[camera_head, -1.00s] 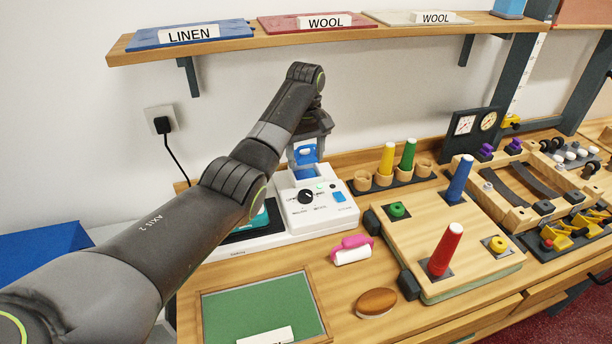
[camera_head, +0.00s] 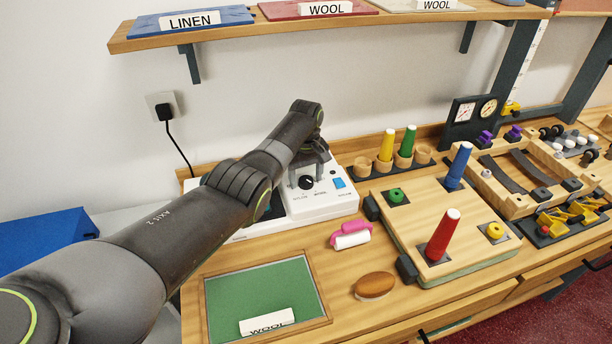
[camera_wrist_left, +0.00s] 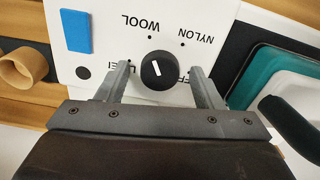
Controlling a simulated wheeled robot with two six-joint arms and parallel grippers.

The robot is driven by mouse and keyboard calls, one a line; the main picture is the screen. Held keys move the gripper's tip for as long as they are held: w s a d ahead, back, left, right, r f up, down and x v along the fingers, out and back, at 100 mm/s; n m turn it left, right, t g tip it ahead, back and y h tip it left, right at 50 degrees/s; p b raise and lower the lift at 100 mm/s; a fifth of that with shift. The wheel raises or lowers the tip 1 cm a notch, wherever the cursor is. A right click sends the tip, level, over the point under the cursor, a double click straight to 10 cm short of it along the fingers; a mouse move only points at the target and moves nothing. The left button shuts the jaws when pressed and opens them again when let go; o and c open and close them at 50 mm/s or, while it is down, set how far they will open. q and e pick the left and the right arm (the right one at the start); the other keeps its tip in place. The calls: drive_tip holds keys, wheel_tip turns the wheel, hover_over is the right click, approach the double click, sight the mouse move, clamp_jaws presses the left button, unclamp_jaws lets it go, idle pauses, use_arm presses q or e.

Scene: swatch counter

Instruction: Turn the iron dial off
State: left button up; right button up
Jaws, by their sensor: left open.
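The iron dial is a round black knob (camera_head: 306,182) on a white control panel (camera_head: 325,203). In the left wrist view the dial (camera_wrist_left: 158,70) has a short white pointer line, tilted up toward the WOOL mark. NYLON also reads upside down; the LINEN label is partly covered by a finger, and another label is largely hidden. My left gripper (camera_head: 307,172) is at the panel, over the dial. In the left wrist view its open fingers (camera_wrist_left: 158,73) stand on either side of the dial, with gaps. My right gripper is not in view.
A teal iron (camera_wrist_left: 268,78) with a dark handle lies beside the panel. A green mat (camera_head: 262,295) is in front. The shelf (camera_head: 330,25) is above.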

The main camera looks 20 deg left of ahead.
use_arm(q)
drive_tip(key=c, duration=1)
